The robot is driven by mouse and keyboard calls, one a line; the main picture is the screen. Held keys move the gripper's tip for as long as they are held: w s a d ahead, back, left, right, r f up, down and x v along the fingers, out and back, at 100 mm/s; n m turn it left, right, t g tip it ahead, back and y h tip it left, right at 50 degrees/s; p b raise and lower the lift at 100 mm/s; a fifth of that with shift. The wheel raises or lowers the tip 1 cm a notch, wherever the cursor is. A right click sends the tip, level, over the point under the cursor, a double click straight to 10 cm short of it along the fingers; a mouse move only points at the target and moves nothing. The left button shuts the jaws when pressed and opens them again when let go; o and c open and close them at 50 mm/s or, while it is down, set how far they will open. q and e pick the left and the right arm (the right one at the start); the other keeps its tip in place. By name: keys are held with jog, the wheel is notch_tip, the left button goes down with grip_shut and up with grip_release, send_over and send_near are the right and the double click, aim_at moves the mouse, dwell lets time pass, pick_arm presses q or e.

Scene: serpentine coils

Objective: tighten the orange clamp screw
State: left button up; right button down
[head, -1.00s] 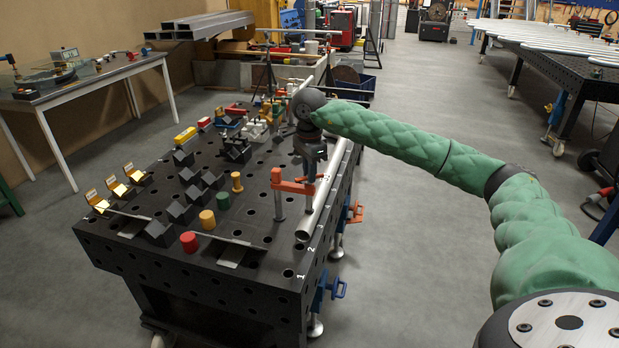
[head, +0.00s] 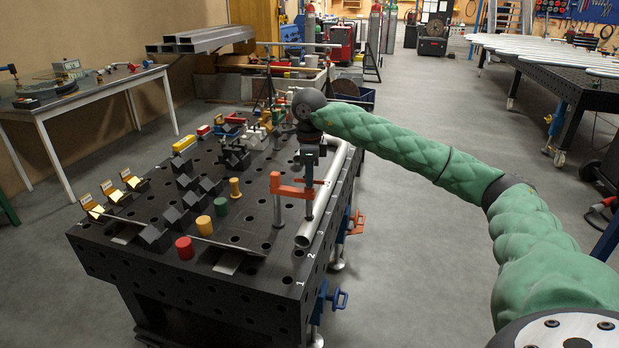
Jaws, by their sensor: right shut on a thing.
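The orange clamp (head: 290,190) stands on the black perforated welding table (head: 255,285) near its right edge. Its grey post (head: 278,212) rises from the table top. Its arm reaches right to an upright screw beside a silver pipe (head: 322,215). My right gripper (head: 310,160) points down from above, shut on the upper part of the clamp screw. The fingers hide much of the screw's top. Whether the screw's foot presses on the pipe I cannot tell. My left gripper is not in view.
Red, yellow and green cylinders (head: 185,248) stand left of the clamp, with black V-blocks (head: 172,220) behind them. Another orange clamp handle (head: 357,222) sticks out at the table's right side. The floor right of the table is clear.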

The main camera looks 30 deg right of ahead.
jog(key=shift+m+b, duration=0.75)
jog(key=shift+m, duration=0.75)
jog(key=shift+m+b, duration=0.3)
jog(key=shift+m, duration=0.4)
jog(key=shift+m+b, duration=0.35)
jog(key=shift+m, duration=0.75)
jog(key=shift+r+m+b, duration=0.1)
jog(key=shift+m+b, duration=0.2)
jog(key=shift+m, duration=1.7)
jog(key=shift+m+b, duration=0.3)
jog(key=shift+m, duration=0.9)
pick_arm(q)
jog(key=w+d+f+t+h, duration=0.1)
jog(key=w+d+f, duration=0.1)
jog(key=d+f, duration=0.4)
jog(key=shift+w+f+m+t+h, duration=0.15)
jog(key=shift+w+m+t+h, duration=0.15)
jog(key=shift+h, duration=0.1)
pick_arm(e)
jog(key=shift+m, duration=0.4)
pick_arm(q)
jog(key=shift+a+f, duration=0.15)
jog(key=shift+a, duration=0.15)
